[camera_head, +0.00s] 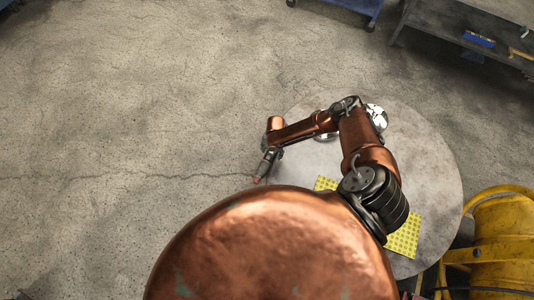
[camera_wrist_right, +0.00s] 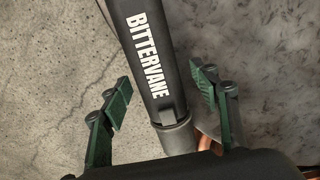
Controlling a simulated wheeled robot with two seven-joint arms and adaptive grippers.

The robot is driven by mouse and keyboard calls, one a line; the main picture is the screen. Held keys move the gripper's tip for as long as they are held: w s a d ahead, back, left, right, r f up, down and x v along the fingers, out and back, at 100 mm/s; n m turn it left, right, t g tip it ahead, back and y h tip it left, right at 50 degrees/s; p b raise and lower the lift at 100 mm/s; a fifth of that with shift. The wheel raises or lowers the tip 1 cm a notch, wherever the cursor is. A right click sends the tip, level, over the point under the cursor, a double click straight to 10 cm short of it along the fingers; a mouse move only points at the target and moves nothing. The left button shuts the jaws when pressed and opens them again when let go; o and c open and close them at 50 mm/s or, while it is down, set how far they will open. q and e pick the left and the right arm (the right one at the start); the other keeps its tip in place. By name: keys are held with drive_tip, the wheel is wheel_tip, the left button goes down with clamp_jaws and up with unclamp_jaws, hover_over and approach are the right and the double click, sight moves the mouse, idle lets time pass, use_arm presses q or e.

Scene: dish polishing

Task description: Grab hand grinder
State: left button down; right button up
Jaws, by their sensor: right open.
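The hand grinder (camera_wrist_right: 148,55) is a dark, long-bodied tool with white "BITTERVANE" lettering, seen close in the right wrist view. It runs from the top down to a grey collar near the bottom centre. My right gripper (camera_wrist_right: 163,92) is open, with one green-padded finger on each side of the grinder's body. Gaps show between both fingers and the body. In the head view, a dark part with a reddish end shows at the table's left edge, below my copper forearm; I cannot tell there where gripper and tool meet. My left gripper is not in view.
A round grey table (camera_head: 440,160) stands under my right arm. Shiny metal dishes (camera_head: 377,115) lie at its far side, partly hidden by the arm. A yellow perforated mat (camera_head: 405,240) lies on it. A yellow reel-like object (camera_head: 505,235) stands right. Concrete floor is clear left.

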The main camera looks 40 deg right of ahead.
wheel_tip(320, 180, up, 8)
drive_tip(key=shift+r, duration=0.1)
idle(0.4)
